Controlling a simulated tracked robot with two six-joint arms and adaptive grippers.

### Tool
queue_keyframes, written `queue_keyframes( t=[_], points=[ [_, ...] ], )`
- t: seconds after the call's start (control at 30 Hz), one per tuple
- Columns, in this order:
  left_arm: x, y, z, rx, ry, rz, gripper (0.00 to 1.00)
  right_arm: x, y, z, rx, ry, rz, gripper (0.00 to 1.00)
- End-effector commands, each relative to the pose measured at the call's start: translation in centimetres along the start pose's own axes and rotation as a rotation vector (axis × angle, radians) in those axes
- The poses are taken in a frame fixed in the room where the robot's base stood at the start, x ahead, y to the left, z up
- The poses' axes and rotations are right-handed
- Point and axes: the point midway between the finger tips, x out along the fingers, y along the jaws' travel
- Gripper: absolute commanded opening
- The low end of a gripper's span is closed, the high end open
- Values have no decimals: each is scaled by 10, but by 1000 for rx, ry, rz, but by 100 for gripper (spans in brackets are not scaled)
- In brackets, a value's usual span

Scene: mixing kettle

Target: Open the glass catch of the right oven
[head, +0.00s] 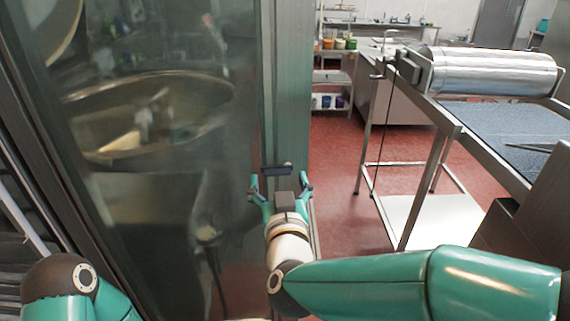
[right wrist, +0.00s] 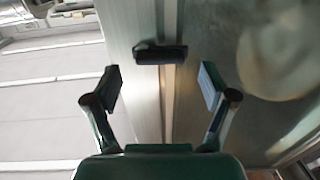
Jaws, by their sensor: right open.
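The right oven's glass door (head: 150,180) fills the left of the head view, with a metal frame along its right edge. A small dark catch (head: 276,169) sits on that frame, and the right wrist view shows it as a short dark bar (right wrist: 160,54). My right gripper (head: 280,187) is open and empty just in front of the catch. In the right wrist view its two fingers (right wrist: 162,84) are spread wide, with the catch centred beyond the gap and apart from both. My left gripper is out of view; only part of that arm shows at the lower left.
A steel table with a large metal roller (head: 490,74) and a blue-grey surface (head: 505,130) stands at the right. Shelves with coloured tubs (head: 334,43) are at the back. Red floor (head: 338,180) lies clear between the oven and the table.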

Motion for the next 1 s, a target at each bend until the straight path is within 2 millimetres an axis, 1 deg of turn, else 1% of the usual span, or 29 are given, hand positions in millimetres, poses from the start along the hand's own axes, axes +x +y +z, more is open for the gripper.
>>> queue_keyframes(
  t=[0.1,0.33,0.8,1.0],
  points=[
    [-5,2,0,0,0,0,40,15,1,-1,0,-1,2,83],
    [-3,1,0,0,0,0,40,16,0,0,0,-1,-1,83],
    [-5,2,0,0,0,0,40,34,-1,-1,0,-1,-2,83],
    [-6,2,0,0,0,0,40,38,-1,-1,0,0,-2,83]
  ],
)
